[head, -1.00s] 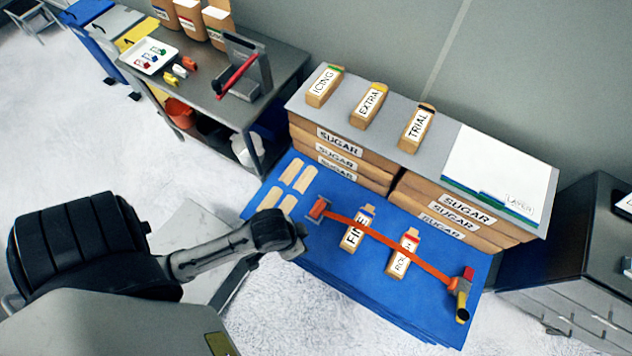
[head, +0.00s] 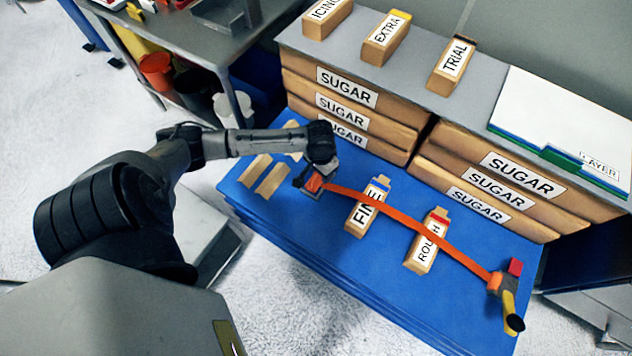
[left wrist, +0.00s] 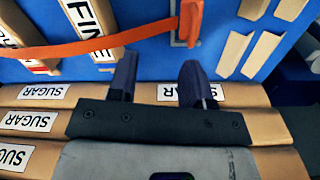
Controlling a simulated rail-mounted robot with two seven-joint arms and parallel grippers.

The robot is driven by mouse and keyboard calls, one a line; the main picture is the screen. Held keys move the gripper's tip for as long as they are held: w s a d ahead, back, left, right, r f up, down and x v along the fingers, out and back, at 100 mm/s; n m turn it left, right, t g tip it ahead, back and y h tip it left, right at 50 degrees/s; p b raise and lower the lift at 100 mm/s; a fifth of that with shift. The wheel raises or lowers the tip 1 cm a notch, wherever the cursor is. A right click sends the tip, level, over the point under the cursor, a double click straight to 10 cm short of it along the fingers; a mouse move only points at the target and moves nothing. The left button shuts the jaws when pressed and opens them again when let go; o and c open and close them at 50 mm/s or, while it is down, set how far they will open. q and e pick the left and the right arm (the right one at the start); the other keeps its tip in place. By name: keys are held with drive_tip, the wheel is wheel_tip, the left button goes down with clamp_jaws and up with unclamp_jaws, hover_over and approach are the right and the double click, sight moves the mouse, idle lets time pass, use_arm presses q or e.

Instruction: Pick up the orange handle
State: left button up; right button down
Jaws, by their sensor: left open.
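A small orange handle (head: 314,183) sits at the left end of a long orange strap (head: 415,232) on the blue mat. It also shows at the top of the left wrist view (left wrist: 190,22), with the strap (left wrist: 95,45) running left from it. My left gripper (head: 322,165) is just above and behind this handle, partly covering it in the head view. In the left wrist view its two fingers (left wrist: 158,78) are apart and empty, and the handle lies beyond them, a little to the right. The strap's right end meets an orange piece (head: 495,283) with a yellow, black-tipped part.
Stacked SUGAR boxes (head: 347,87) stand behind the blue mat (head: 330,245). The mat's front is clear.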

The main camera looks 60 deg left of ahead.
sight(316, 173)
use_arm(q)
drive_tip(key=w+a+f+n+b, duration=0.3)
drive_tip(key=a+f+b, duration=0.3)
drive_tip(key=a+b, duration=0.15)
drive_tip(key=f+b, duration=0.1)
drive_tip(key=f, duration=0.1)
drive_tip(key=f+b, duration=0.1)
drive_tip(key=f, duration=0.2)
drive_tip(key=f+b, duration=0.2)
drive_tip(key=f, duration=0.1)
drive_tip(key=shift+a+f, duration=0.15)
drive_tip(key=shift+a, duration=0.15)
drive_tip(key=f+b, duration=0.4)
drive_tip(key=f, duration=0.1)
drive_tip(key=shift+s+a+f, duration=0.1)
drive_tip(key=shift+a, duration=0.1)
use_arm(e)
wheel_tip(316, 173, down, 18)
drive_tip(key=shift+a, duration=0.15)
use_arm(q)
drive_tip(key=shift+c, duration=1.4)
clamp_jaws()
